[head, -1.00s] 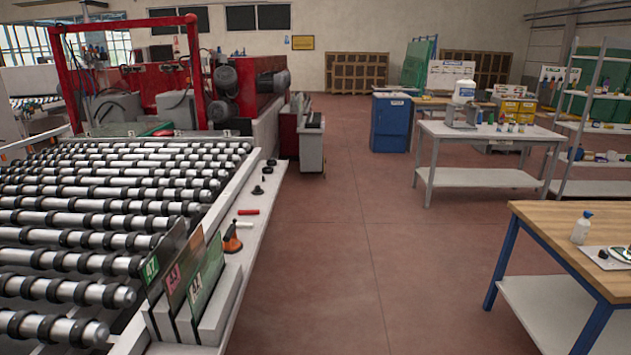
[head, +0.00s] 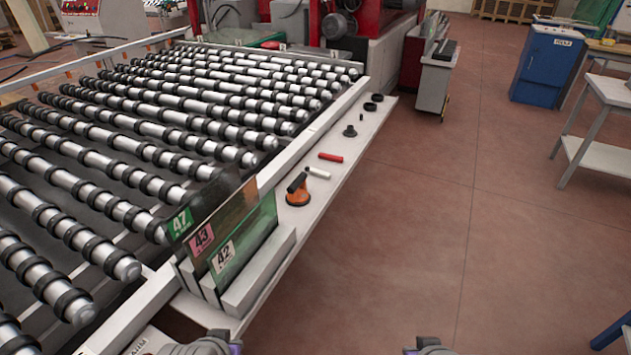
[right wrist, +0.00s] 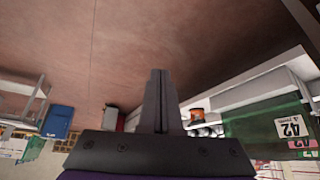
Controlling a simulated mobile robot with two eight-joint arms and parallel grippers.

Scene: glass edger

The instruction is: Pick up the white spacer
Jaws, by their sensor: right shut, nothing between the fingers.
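The white spacer (head: 318,173) is a small white cylinder lying on the light ledge (head: 340,140) beside the roller conveyor in the head view. It lies between a red cylinder (head: 330,157) and an orange-based tool with a black handle (head: 297,188). I cannot make it out in the right wrist view. My right gripper (right wrist: 158,73) is shut and empty in the right wrist view, away from the ledge. In the head view only parts of my arms show at the bottom edge; the left gripper's fingers are out of view.
Numbered glass panels (head: 228,240) stand upright in a rack at the ledge's near end. Black round parts (head: 350,131) lie farther along the ledge. The roller conveyor (head: 150,150) fills the left. The red-brown floor (head: 440,230) to the right is open. A blue cabinet (head: 548,65) stands beyond.

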